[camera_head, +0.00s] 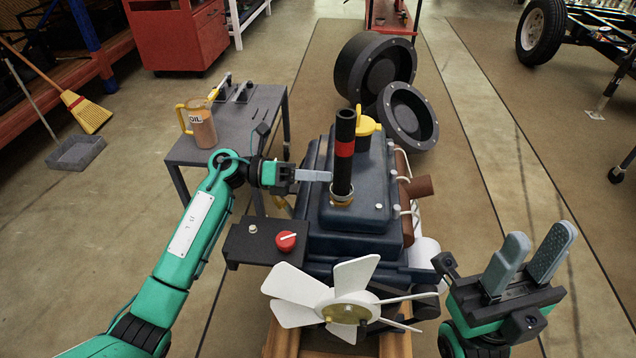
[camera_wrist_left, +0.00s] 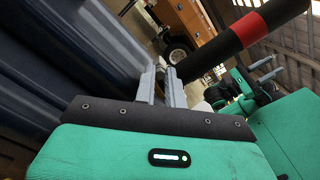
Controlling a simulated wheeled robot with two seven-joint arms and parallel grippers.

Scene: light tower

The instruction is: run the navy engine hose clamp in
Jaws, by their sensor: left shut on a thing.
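The navy engine (camera_head: 355,215) stands in the middle of the head view. A black hose (camera_head: 344,135) with a red band rises upright from its top, and also crosses the left wrist view (camera_wrist_left: 215,55). The metal hose clamp (camera_head: 342,198) sits around the hose's foot. My left gripper (camera_head: 328,176) reaches in from the left, its fingertips beside the lower hose near the clamp. In the left wrist view its fingers (camera_wrist_left: 161,85) are close together on a small metal part, apparently the clamp's screw, mostly hidden. My right gripper (camera_head: 526,255) is open and empty at the lower right.
A white fan (camera_head: 343,305) and a black box with a red knob (camera_head: 286,241) are at the engine's front. A yellow cap (camera_head: 367,123) is behind the hose. A grey table (camera_head: 240,125) with an oil jug (camera_head: 201,128) stands left; black wheels (camera_head: 375,75) lie behind.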

